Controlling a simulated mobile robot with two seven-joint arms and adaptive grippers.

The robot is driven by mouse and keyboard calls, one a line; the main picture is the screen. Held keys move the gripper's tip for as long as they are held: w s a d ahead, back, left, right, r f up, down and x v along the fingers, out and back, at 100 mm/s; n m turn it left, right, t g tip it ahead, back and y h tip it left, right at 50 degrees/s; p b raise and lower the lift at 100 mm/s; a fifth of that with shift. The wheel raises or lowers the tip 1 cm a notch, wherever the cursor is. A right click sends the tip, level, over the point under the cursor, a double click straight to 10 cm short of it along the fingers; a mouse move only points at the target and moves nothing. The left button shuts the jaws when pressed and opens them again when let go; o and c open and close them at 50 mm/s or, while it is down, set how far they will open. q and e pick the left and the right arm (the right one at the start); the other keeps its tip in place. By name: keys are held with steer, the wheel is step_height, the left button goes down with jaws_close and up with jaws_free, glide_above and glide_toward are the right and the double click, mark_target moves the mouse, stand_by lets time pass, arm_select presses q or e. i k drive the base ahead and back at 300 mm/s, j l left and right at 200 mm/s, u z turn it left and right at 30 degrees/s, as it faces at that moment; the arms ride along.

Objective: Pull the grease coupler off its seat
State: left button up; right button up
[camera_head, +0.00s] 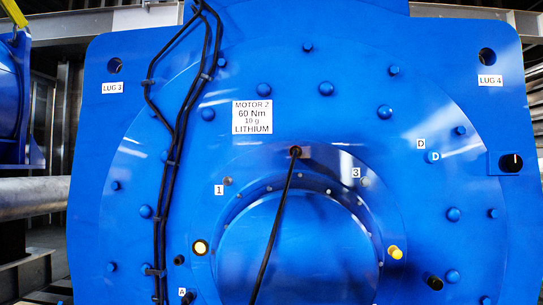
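A dark round end piece (295,152) sits at the top of the central hub, below the "MOTOR 2" label. A thin black hose (272,235) hangs from it down across the hub's face. This looks like the grease coupler on its seat, but it is too small to be sure. The blue motor face (330,125) fills most of the head view. Neither of my grippers shows in this view.
A bundle of black cables (162,205) runs down the left of the motor face. Several bolts stud the face. A yellow plug (395,252) sticks out at the lower right, and black pegs (434,282) stand out nearby. A grey pipe (35,196) lies at left.

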mark_target(297, 148)
steer(key=i+l+u, duration=0.45)
steer(key=l, duration=0.2)
steer(key=l+u, duration=0.2)
steer(key=l, duration=0.15)
steer(key=l+u, duration=0.3)
steer(key=l, duration=0.25)
steer(key=l+u, duration=0.3)
steer(key=l, duration=0.25)
steer(key=k+l+u, duration=0.1)
steer(key=l, duration=0.35)
steer(key=k+l+u, duration=0.1)
steer(key=l, duration=0.35)
